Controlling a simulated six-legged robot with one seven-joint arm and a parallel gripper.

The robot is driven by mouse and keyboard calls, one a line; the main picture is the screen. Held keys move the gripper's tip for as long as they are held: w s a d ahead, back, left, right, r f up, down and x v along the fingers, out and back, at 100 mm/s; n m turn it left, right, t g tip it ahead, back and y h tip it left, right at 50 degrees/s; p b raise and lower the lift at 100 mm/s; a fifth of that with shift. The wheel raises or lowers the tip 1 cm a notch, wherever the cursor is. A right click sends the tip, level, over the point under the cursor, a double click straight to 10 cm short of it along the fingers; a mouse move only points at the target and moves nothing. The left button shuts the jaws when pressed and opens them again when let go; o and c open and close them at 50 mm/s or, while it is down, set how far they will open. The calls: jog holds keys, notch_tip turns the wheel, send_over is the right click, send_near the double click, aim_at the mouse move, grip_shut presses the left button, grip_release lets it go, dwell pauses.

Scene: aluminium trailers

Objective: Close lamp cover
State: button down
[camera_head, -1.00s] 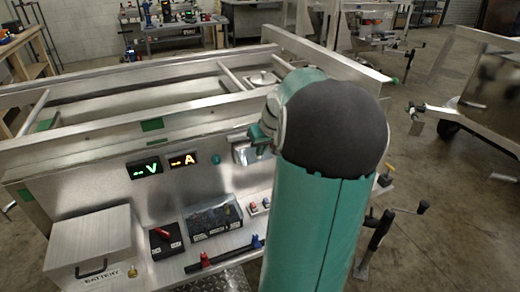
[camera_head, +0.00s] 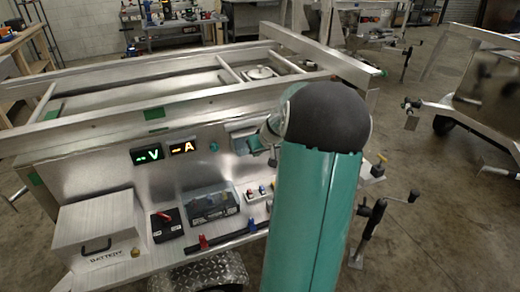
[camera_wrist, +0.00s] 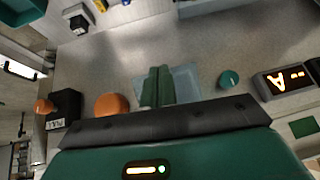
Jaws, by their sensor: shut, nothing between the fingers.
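A pale bluish, translucent square piece (camera_wrist: 185,85), perhaps the lamp cover, lies against the metal panel in the wrist view. In the head view a pale blue piece (camera_head: 244,141) shows on the trailer's front panel, partly behind my arm. I cannot tell how far open it is. My gripper (camera_wrist: 158,72) has its two green fingers together and empty, in front of the square's left part. Whether they touch it is not clear. An orange round lamp (camera_wrist: 111,104) is left of the fingers in the wrist view.
A teal knob (camera_wrist: 229,79) and the lit A display (camera_wrist: 283,82) are to the right in the wrist view. A battery box (camera_head: 98,236), a black switch box (camera_head: 166,224) and a clear-lidded box (camera_head: 212,203) stand on the trailer's front ledge.

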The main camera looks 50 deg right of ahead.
jog(key=x, duration=0.3)
jog(key=shift+f, duration=0.45)
jog(key=shift+r, duration=0.1)
dwell(1.1)
